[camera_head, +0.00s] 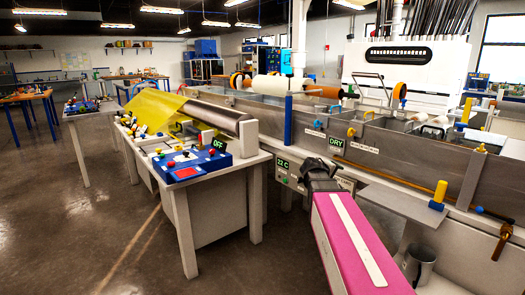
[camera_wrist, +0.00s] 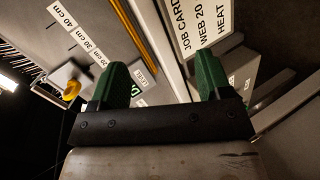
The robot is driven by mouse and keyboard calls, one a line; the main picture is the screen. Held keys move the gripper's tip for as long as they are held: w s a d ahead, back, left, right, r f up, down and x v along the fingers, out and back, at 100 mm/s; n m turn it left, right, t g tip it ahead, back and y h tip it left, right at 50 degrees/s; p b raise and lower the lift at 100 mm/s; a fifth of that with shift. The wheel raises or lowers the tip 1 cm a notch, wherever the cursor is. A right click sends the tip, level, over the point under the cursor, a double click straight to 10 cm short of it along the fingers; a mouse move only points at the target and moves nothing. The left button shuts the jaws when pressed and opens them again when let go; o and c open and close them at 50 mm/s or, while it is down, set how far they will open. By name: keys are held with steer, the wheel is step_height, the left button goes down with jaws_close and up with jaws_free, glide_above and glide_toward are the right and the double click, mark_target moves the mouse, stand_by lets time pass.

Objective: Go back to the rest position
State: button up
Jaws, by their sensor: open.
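My gripper (camera_head: 322,172) is at the front side of the resin bath (camera_head: 400,145) in the head view, at the end of my pink and white arm. In the wrist view my gripper (camera_wrist: 158,78) shows two green fingers spread wide apart with nothing between them. It is open and empty. The bath's front wall with its labels lies beyond the fingers. From these views I cannot tell whether the gripper touches the bath.
Floor at the left is clear.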

steer(key=s+a+f+m+g+y, duration=0.2)
steer(key=s+a+f+y, duration=0.3)
steer(key=s+f, duration=0.6)
steer(key=s+a+f+m+g+y, duration=0.3)
steer(key=s+a+f+g+y, duration=0.2)
steer(key=s+a+f, duration=0.4)
step_height(320, 180, down, 6)
steer(key=shift+s+r+y, duration=0.15)
steer(key=shift+s+y, duration=0.15)
steer(key=shift+s, duration=0.6)
